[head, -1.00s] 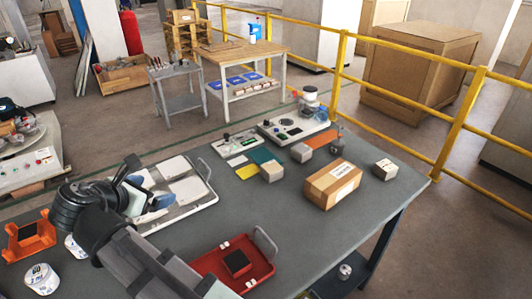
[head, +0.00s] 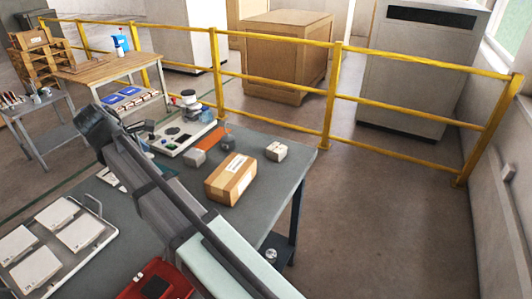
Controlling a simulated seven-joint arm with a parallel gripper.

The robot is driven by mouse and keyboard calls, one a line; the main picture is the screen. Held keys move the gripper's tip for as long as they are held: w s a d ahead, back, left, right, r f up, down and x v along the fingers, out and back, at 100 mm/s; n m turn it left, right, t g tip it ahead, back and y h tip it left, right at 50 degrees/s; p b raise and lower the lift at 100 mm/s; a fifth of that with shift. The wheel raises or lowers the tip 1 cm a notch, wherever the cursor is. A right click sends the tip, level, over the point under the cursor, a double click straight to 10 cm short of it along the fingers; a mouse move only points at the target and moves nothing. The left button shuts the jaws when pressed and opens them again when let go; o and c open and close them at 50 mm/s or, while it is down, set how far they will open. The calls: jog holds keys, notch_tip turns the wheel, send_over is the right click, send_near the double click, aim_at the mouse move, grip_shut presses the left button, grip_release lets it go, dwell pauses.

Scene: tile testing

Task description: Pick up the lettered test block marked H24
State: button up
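Several small grey blocks stand on the dark grey table (head: 258,212). One block (head: 277,152) with faint dark marks stands at the far right corner. Another block (head: 194,158) is left of the cardboard box, and a darker one (head: 228,143) is behind it. I cannot read H24 on any of them. My arm crosses the view from lower right to upper left. My gripper (head: 98,128) is at its dark far end, left of these blocks and apart from them. Its fingers are not clear, so I cannot tell whether it is open.
A cardboard box (head: 231,180) stands among the blocks. A scale-like device (head: 184,136) is behind them. A white tray with tiles (head: 97,246) lies at left and a red tray (head: 133,291) at the front. My arm hides part of the table. A yellow railing (head: 275,114) runs behind.

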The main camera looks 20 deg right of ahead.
jog(key=w+d+m+g, duration=0.1)
jog(key=w+d+m, duration=0.15)
jog(key=d, duration=0.45)
jog(key=w+d+r+m+g+y, duration=0.1)
jog(key=w+d+m, duration=0.1)
jog(key=w+d, duration=0.3)
jog(key=w+d+m+g, duration=0.1)
jog(key=w+d+m, duration=0.15)
jog(key=d, duration=0.55)
notch_tip(320, 180, up, 2)
jog(key=m+g+y, duration=0.2)
jog(key=m+y, duration=0.1)
jog(key=m, duration=0.3)
send_over(277, 147)
notch_tip(277, 147, down, 19)
jog(key=shift+s+a+r, duration=0.1)
jog(key=shift+r, duration=0.1)
jog(key=c, duration=1.3)
